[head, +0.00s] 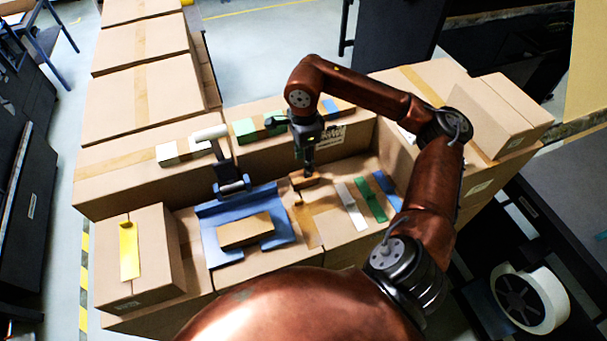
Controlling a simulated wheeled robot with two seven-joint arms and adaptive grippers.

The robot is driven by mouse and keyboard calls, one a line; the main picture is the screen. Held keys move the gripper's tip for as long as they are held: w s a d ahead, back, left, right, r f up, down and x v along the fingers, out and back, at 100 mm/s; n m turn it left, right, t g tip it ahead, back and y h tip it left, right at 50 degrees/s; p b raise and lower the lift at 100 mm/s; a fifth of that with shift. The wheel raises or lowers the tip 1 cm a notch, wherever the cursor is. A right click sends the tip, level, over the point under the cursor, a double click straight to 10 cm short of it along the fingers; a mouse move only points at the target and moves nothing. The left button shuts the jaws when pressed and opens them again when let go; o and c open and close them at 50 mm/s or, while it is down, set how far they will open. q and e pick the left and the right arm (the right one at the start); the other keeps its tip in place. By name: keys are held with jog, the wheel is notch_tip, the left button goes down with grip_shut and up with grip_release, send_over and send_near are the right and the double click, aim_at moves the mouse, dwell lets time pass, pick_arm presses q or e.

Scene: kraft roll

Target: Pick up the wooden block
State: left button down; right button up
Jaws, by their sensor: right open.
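A small brown wooden block (304,182) lies on the cardboard surface in the middle of the head view. My right gripper (308,168) points down just above it, with its fingers at the block's upper side. The gripper is open; whether the fingers touch the block or reach around it is too small to tell. Part of the block is hidden behind the fingers. My left gripper is not in view.
A blue tray (208,238) with a brown, box-like piece (246,231) on it stands left of the block. White (351,207), green (370,200) and blue strips lie to the right. Cardboard boxes (140,255) surround the work area, with a raised wall behind.

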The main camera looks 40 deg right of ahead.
aim_at(304, 179)
jog(key=shift+w+f, duration=0.2)
jog(key=shift+f, duration=0.4)
jog(key=shift+w+f, duration=0.2)
jog(key=shift+f, duration=0.6)
jog(key=shift+s+f+p, duration=0.15)
jog(key=shift+f+p, duration=0.1)
jog(key=shift+p, duration=0.2)
notch_tip(304, 179, down, 4)
jog(key=shift+s+d+f+p, duration=0.1)
jog(key=shift+s+d+p, duration=0.05)
jog(key=shift+p, duration=0.85)
jog(key=shift+f, duration=0.2)
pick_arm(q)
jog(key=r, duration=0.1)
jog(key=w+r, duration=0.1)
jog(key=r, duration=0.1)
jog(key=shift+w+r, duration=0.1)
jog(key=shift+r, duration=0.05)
pick_arm(e)
jog(key=shift+c, duration=0.4)
jog(key=c, duration=0.9)
